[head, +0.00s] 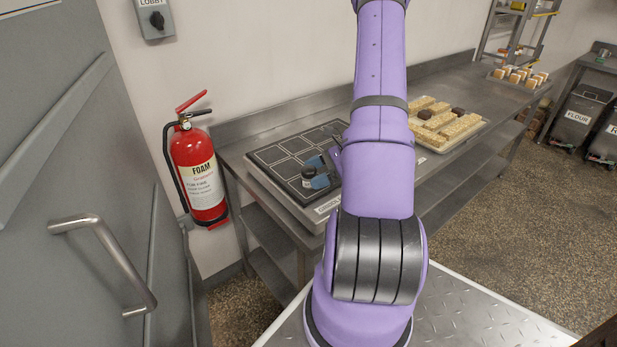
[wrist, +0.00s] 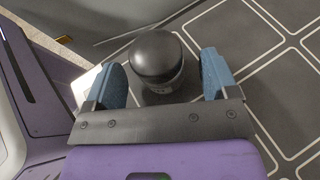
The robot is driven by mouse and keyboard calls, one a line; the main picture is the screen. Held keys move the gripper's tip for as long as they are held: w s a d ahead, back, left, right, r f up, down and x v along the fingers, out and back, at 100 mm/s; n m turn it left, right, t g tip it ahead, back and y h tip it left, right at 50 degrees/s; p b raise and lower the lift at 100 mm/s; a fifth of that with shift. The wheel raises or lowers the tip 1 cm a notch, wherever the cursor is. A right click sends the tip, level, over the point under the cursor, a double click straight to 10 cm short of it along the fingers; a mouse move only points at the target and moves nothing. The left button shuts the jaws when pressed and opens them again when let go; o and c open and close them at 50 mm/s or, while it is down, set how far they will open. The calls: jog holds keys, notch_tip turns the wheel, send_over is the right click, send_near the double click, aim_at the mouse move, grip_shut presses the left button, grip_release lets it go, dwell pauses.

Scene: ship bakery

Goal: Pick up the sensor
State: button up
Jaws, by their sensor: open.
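The sensor appears to be the small dark cylinder with a rounded black cap (wrist: 157,57). It stands upright on the dark panel with pale-outlined rectangles (wrist: 236,42). In the head view it shows small (head: 308,173) near the front edge of that panel (head: 285,152). My gripper (wrist: 162,78) is open, with its blue fingers on either side of the sensor and a visible gap on each side. In the head view my gripper (head: 317,174) is low over the panel, partly hidden by my purple arm. The sensor's lower part is partly hidden in the wrist view.
The panel lies on a steel counter (head: 440,85) along the wall. A tray of pastries (head: 473,128) stands further right, beyond my arm. A grey door with a handle (head: 105,255) is at the left.

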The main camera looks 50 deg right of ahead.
jog(key=shift+x, duration=1.05)
jog(key=c, duration=1.2)
jog(key=shift+r, duration=0.1)
